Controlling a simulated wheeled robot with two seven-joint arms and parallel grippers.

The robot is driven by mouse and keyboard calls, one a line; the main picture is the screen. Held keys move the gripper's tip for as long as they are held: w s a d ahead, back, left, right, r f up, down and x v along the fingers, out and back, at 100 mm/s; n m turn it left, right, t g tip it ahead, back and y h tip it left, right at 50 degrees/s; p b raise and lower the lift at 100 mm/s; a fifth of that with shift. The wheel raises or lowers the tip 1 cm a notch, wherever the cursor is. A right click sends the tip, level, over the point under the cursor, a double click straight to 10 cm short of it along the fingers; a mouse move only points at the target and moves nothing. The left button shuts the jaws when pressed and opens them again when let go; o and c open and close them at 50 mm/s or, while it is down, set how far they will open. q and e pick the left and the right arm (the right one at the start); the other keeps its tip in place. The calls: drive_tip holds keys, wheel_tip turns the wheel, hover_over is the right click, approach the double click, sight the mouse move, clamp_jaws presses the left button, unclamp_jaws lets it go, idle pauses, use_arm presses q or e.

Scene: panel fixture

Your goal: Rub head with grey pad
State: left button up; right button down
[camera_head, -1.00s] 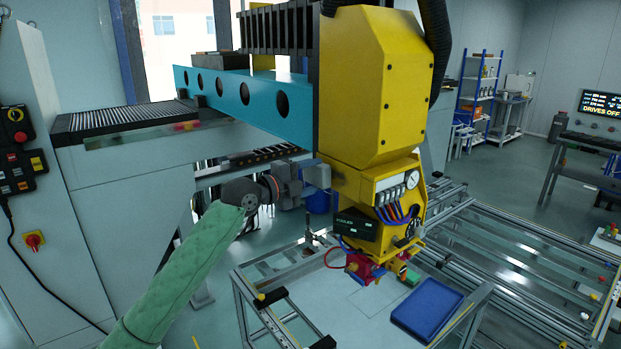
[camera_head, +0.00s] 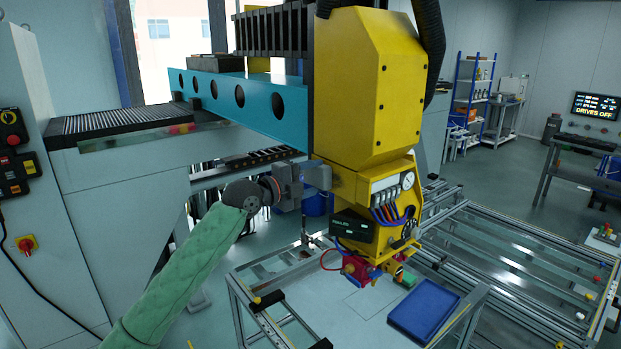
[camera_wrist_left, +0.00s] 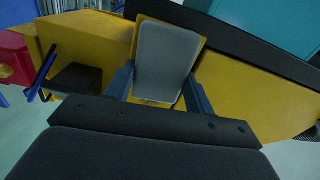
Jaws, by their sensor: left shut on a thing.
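The machine head (camera_head: 372,90) is a large yellow housing on a blue beam, with a gauge, hoses and a black display box on its lower part. My left gripper (camera_head: 312,178) is at the left side of its lower part. In the left wrist view, the left gripper (camera_wrist_left: 160,88) is shut on the grey pad (camera_wrist_left: 167,60), a rounded grey rectangle with a yellow edge. The yellow head (camera_wrist_left: 85,40) fills much of that view behind the pad. I cannot tell whether the pad touches the head. My right gripper is not in view.
A blue tray (camera_head: 425,309) lies on the light table (camera_head: 350,300) below the head. The blue beam (camera_head: 240,95) runs above my left arm. A grey cabinet with control buttons (camera_head: 18,165) stands at the left. Open floor and metal frames lie at the right.

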sight(351, 187)
use_arm(q)
drive_tip(key=shift+s+d, duration=0.4)
drive_tip(key=shift+s, duration=0.2)
drive_tip(key=shift+s+d, duration=0.35)
drive_tip(key=shift+s, duration=0.25)
drive_tip(key=shift+s+d, duration=1.1)
drive_tip(key=shift+s, duration=0.3)
drive_tip(key=shift+s+d, duration=1.1)
drive_tip(key=shift+s, duration=0.3)
drive_tip(key=shift+w+a+b, duration=0.5)
drive_tip(key=shift+w+a, duration=0.55)
drive_tip(key=shift+w, duration=0.4)
drive_tip(key=shift+w+a+b, duration=0.45)
drive_tip(key=shift+w+a, duration=0.65)
drive_tip(key=shift+w, duration=0.35)
drive_tip(key=shift+w+a+b, duration=0.5)
drive_tip(key=shift+w+a, duration=0.55)
drive_tip(key=shift+w, duration=0.4)
drive_tip(key=v, duration=0.6)
drive_tip(key=shift+b, duration=0.4)
